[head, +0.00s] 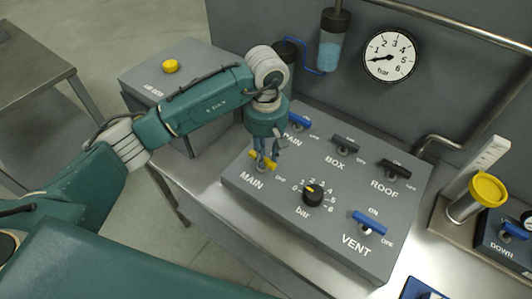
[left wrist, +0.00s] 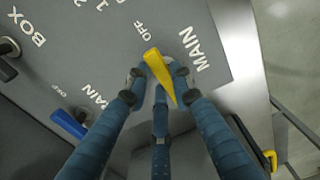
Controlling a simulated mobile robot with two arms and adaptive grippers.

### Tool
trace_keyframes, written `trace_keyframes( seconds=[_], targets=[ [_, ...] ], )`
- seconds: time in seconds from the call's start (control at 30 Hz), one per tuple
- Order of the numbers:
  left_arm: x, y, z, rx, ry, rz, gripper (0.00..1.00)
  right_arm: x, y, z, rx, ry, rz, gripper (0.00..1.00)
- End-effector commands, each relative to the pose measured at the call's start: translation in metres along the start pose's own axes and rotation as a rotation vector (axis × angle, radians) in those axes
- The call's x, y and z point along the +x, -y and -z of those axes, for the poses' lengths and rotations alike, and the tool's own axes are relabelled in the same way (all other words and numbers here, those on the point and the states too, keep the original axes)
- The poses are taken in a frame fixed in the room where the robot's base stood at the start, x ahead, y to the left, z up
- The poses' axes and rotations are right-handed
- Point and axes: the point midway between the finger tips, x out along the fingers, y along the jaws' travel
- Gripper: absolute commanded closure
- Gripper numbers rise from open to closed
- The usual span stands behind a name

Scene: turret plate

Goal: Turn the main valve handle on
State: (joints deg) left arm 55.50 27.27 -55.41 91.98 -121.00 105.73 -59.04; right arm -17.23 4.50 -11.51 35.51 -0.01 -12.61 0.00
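The yellow main valve handle (head: 263,161) is on the sloped grey panel (head: 330,240), above the MAIN label. It lies along the direction of its OFF mark; its ON mark is hidden behind my gripper. In the left wrist view, the handle (left wrist: 159,75) has its broad end towards OFF. My left gripper (head: 265,160) points down over it. In the left wrist view its fingertips (left wrist: 158,76) are on either side of the handle, close to it; whether they press on it cannot be told. My right gripper is out of view.
The panel also bears a blue handle (head: 300,121) partly behind my gripper, black BOX (head: 346,143) and ROOF (head: 396,168) handles, a blue VENT handle (head: 369,223) and a black bar knob (head: 313,195). A pressure gauge (head: 390,55) on the wall reads low.

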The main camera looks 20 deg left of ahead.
Motion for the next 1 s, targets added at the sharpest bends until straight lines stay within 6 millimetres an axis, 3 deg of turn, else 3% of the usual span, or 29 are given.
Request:
trace_keyframes(
  seconds=[0.07,0.47,1.0],
  targets=[
    [0.000,0.000,0.000,0.000,0.000,0.001,1.00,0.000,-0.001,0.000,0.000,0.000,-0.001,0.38],
    [0.001,-0.001,0.000,-0.049,0.000,-0.002,1.00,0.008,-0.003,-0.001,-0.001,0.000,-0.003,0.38],
    [0.004,-0.004,0.004,-0.478,0.001,-0.002,1.00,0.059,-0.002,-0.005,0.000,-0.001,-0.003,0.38]
  ],
)
